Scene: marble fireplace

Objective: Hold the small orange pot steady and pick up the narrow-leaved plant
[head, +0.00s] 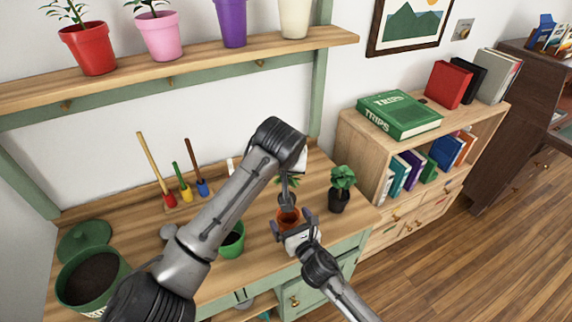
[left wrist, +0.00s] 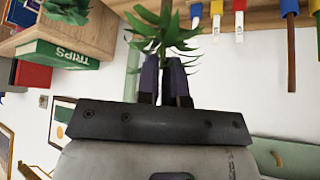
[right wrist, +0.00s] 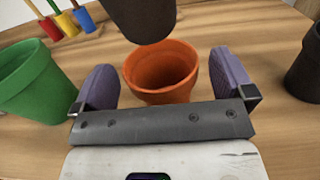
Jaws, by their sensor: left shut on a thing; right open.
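The small orange pot (head: 287,220) stands on the wooden bench top. In the right wrist view the pot (right wrist: 160,75) looks empty inside. My right gripper (head: 291,224) is open, with one finger on each side of the pot; gaps show between the fingers and its wall. The narrow-leaved plant (left wrist: 162,32) is between the fingers of my left gripper (left wrist: 165,62), which is shut on its stem. Its dark root ball (right wrist: 140,14) hangs just above the pot's mouth. In the head view my left arm hides part of the plant.
A green pot (head: 231,244) stands left of the orange pot. A broad-leaved plant in a black pot (head: 340,192) stands close on the right. A large soil-filled green pot (head: 92,278) is at the far left. Small tools (head: 184,185) stand at the back.

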